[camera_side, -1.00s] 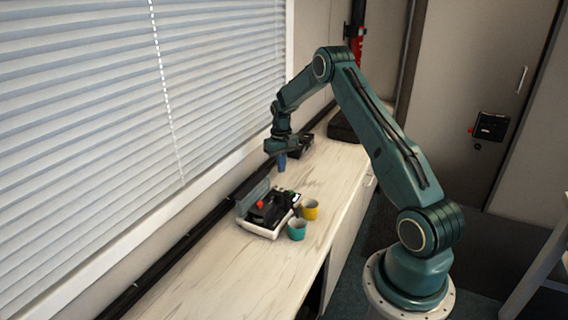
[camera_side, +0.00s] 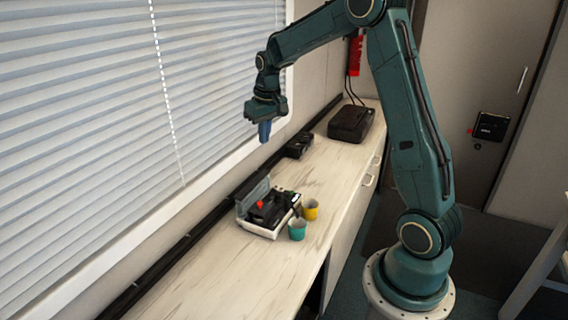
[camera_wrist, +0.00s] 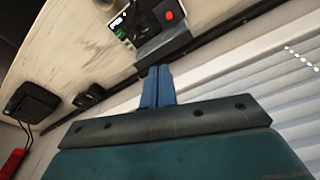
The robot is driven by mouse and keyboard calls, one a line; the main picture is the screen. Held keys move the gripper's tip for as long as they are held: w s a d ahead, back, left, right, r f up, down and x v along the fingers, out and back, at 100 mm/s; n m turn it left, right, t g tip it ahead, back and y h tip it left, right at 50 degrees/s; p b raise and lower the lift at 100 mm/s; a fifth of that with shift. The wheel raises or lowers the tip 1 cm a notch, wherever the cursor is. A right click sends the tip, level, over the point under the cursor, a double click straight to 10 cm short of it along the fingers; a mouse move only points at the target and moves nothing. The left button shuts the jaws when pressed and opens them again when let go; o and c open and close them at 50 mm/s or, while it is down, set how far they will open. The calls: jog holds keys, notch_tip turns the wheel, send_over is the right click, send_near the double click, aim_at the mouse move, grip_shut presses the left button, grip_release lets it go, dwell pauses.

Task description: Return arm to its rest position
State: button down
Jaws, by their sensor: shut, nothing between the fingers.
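My gripper (camera_side: 264,132) hangs in the air above the far part of the counter, near the window blinds, with its blue fingers pointing down. The fingers are together with nothing between them; they also show closed in the wrist view (camera_wrist: 158,86). My gripper is well above the counter and touches nothing.
Farther back are a small black device (camera_side: 299,145) and a black box (camera_side: 351,122). Blinds (camera_side: 90,110) line the left side.

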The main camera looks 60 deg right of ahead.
jog(key=s+a+r+n+t, duration=0.2)
jog(key=s+a+r, duration=0.8)
jog(key=s+a, duration=0.3)
jog(key=s+a+n+t, duration=0.2)
jog(key=s+a, duration=0.5)
jog(key=s, duration=0.6)
jog(key=shift+a+f+y, duration=0.25)
jog(key=shift+a+y, duration=0.05)
jog(key=shift+y, duration=0.1)
